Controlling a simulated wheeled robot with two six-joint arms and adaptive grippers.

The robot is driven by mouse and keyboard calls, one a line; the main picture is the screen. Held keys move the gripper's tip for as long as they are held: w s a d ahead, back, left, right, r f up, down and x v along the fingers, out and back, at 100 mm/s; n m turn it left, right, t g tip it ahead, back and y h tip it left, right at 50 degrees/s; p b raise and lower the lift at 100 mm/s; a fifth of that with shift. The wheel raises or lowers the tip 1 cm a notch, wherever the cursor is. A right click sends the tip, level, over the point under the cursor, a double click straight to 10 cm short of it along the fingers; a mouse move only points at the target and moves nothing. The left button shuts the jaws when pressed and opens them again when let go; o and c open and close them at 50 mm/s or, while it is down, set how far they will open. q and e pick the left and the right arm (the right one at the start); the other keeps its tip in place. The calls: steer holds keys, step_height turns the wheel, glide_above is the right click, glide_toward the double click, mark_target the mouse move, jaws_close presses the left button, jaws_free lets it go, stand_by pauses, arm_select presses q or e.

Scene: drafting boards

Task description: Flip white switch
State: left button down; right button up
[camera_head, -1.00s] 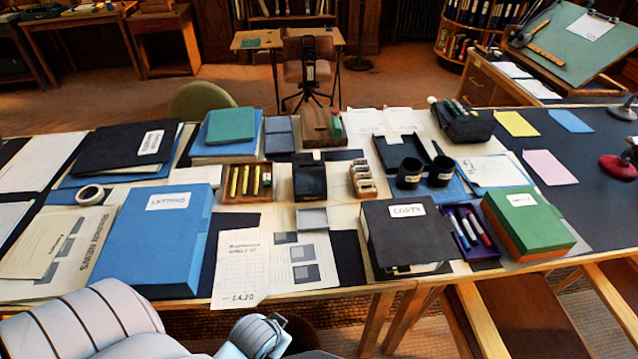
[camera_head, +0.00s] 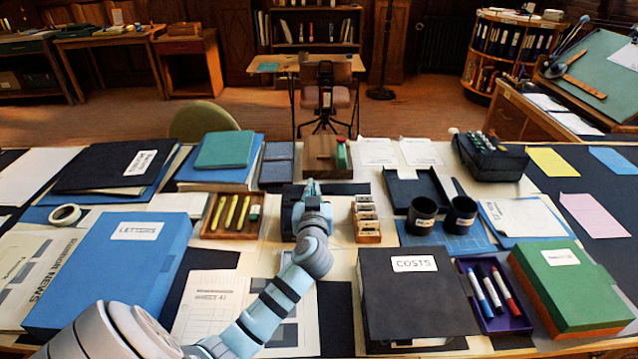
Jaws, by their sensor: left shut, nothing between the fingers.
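My left arm reaches in from the bottom left over the desk. Its gripper (camera_head: 311,184) is shut and empty, and points away from me over a small black box (camera_head: 289,207) in the middle of the desk. The gripper and wrist cover much of this box, and I cannot tell whether they touch it. I cannot make out a white switch; it may be hidden behind the gripper. My right gripper is not in view.
A wooden tray of yellow pens (camera_head: 232,232) stands left of the gripper. A small wooden rack (camera_head: 367,218) and two black mugs (camera_head: 422,216) stand to the right. A blue box file (camera_head: 125,262), a black COSTS file (camera_head: 412,290) and a green box (camera_head: 567,285) lie nearer.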

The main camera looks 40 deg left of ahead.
arm_select(q)
steer(key=b+x, duration=0.2)
steer(key=x, duration=0.7)
steer(key=shift+w+a, duration=0.2)
steer(key=shift+a, duration=0.15)
step_height(320, 180, down, 3)
steer(key=shift+w+b, duration=0.1)
steer(key=shift+b, duration=0.45)
steer(key=shift+f, duration=0.4)
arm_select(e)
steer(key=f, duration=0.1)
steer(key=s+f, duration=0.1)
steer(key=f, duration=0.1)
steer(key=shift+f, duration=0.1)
